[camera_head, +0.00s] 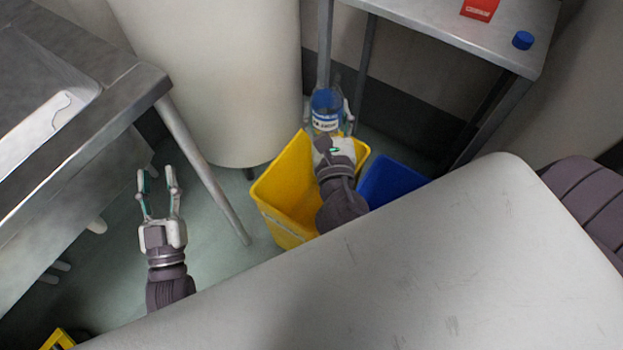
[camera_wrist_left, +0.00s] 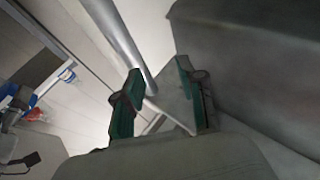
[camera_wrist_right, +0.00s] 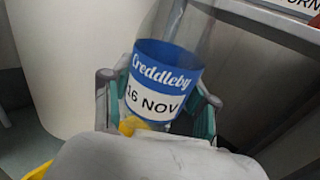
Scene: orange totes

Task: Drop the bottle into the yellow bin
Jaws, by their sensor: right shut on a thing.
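A bottle with a blue and white label (camera_head: 326,112) is held in my right gripper (camera_head: 336,128) above the back part of the yellow bin (camera_head: 284,200). In the right wrist view the bottle's label (camera_wrist_right: 163,82) sits between the two fingers and reads "Creddleby" and "16 NOV". The bin's yellow rim (camera_wrist_right: 38,171) shows at the lower left there. My right forearm hides part of the bin's inside. My left gripper (camera_head: 158,188) is open and empty, left of the bin; its spread fingers also show in the left wrist view (camera_wrist_left: 158,95).
A blue bin (camera_head: 392,180) stands right of the yellow bin. A metal table (camera_head: 450,25) at the top right carries a red box (camera_head: 480,9) and a blue cap (camera_head: 523,40). A steel counter (camera_head: 60,110) and its leg are at left. A large white cylinder (camera_head: 215,80) stands behind.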

